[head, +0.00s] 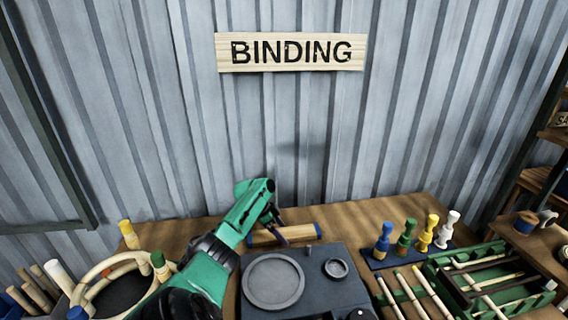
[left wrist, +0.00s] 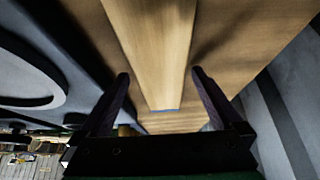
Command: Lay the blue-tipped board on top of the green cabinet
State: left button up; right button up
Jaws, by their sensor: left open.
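The blue-tipped board (head: 298,234) is a light wooden bar with blue ends. It lies on the wooden table near the back edge, behind the dark grey machine. My left gripper (head: 279,229) is at the board. In the left wrist view the board (left wrist: 152,45) runs between the two spread fingers of the left gripper (left wrist: 160,76), and its blue edge shows near the palm. The fingers are open; I cannot tell whether either touches it. I see no clear green cabinet; a green compartmented frame (head: 436,272) stands at the right. My right gripper is not in view.
A dark grey machine (head: 310,277) with round plates stands in front of the board. Several coloured pegs stand on a blue base (head: 377,264) to the right. Rattan hoops (head: 88,284) lie at the left. The corrugated wall (head: 290,130) rises behind the table (head: 345,215).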

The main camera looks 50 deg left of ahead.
pick_arm(q)
jog(key=shift+w+f, duration=0.1)
jog(key=shift+w, duration=0.1)
jog(key=shift+s, duration=0.15)
jog(key=c, duration=0.7)
grip_shut()
